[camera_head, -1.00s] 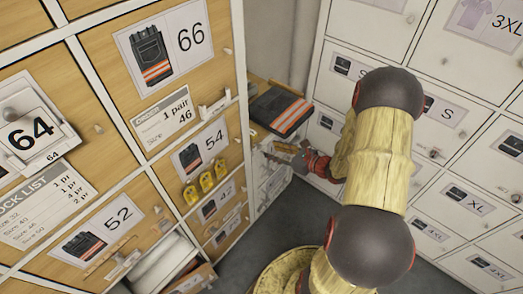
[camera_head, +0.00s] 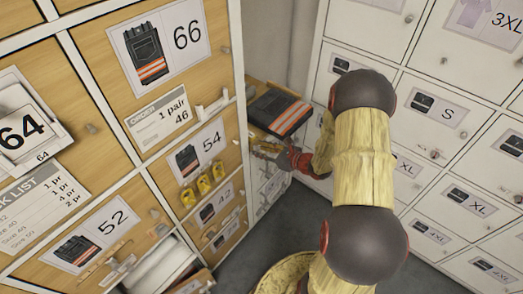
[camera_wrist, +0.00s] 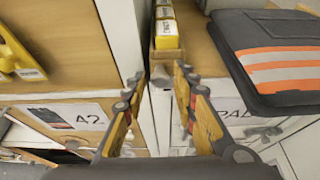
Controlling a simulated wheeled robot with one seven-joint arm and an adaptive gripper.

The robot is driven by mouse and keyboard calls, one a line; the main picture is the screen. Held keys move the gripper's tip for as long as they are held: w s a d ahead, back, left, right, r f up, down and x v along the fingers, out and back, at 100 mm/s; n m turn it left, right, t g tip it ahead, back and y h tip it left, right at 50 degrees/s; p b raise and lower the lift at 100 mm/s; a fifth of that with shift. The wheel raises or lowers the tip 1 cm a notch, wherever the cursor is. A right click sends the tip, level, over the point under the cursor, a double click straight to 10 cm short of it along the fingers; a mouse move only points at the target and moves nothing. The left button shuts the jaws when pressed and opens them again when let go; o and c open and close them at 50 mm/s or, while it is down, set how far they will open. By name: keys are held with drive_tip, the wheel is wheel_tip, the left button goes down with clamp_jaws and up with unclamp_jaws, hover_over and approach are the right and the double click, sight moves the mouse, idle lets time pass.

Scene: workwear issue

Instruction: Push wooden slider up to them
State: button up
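In the wrist view, yellow boxes (camera_wrist: 166,34) with white labels stand in a row in a narrow wooden channel. A wooden piece (camera_wrist: 165,54) lies at the near end of this row, with a grey knob (camera_wrist: 160,76) just in front of it. I cannot tell whether this wooden piece is the slider or the channel's end. My gripper (camera_wrist: 157,84) is open, its two fingers apart on either side of the knob, with nothing seen between them. In the head view my gripper (camera_head: 268,150) is small, at the ledge beside the wooden cabinet.
Folded dark trousers with orange and silver bands (camera_head: 280,110) lie on the ledge, close to my right finger; they also show in the wrist view (camera_wrist: 275,60). A wooden drawer cabinet (camera_head: 165,190) is on the left, white drawers (camera_head: 440,140) on the right.

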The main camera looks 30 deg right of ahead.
drive_tip(key=c, duration=0.6)
clamp_jaws()
